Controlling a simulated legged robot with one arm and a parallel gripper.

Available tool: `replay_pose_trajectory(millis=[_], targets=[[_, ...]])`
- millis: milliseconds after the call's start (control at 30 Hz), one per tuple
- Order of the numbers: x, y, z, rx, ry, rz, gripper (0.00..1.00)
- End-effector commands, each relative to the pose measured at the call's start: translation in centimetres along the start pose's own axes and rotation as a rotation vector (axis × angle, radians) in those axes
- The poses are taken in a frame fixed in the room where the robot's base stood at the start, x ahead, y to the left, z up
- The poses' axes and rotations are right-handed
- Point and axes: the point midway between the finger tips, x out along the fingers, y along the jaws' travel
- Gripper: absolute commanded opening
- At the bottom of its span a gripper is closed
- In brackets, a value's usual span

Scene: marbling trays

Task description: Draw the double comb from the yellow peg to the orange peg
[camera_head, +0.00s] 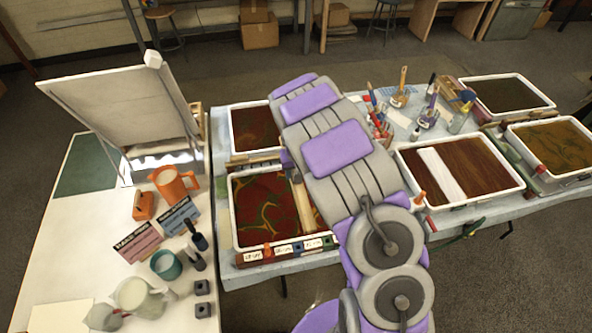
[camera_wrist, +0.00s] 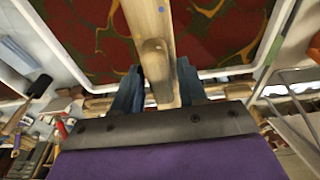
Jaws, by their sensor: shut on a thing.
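My gripper (camera_wrist: 158,75) is shut on the wooden handle (camera_wrist: 156,62) of what looks like the double comb; its dark fingers stand on either side. The comb's pale wooden bar (camera_wrist: 148,22) crosses above the red, green and gold marbled tray. In the head view the bar (camera_head: 303,205) spans the near left tray (camera_head: 231,215) from back to front, partly behind my arm. Its teeth are hidden, so contact with the bath cannot be told. A small orange-red piece (camera_head: 267,248) stands at the tray's front edge, possibly a peg. I cannot make out a yellow peg.
A labelled rack (camera_head: 285,250) lines the tray's front. Another dark red tray (camera_head: 236,138) lies behind. A brown tray with a white strip (camera_head: 404,160) is to the right, with an orange-red upright piece (camera_head: 421,197) near its front-left corner. Brushes and bottles crowd the table's middle.

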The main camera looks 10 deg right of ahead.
Motion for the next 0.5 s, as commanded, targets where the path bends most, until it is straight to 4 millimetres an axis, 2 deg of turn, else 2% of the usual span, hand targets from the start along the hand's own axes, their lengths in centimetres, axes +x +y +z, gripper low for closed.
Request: replay_pose_trajectory(millis=[200, 500], targets=[[0.2, 0.7, 0.0, 0.003, 0.001, -0.007, 0.18], [1.8, -0.4, 0.3, -0.001, -0.001, 0.004, 0.18]])
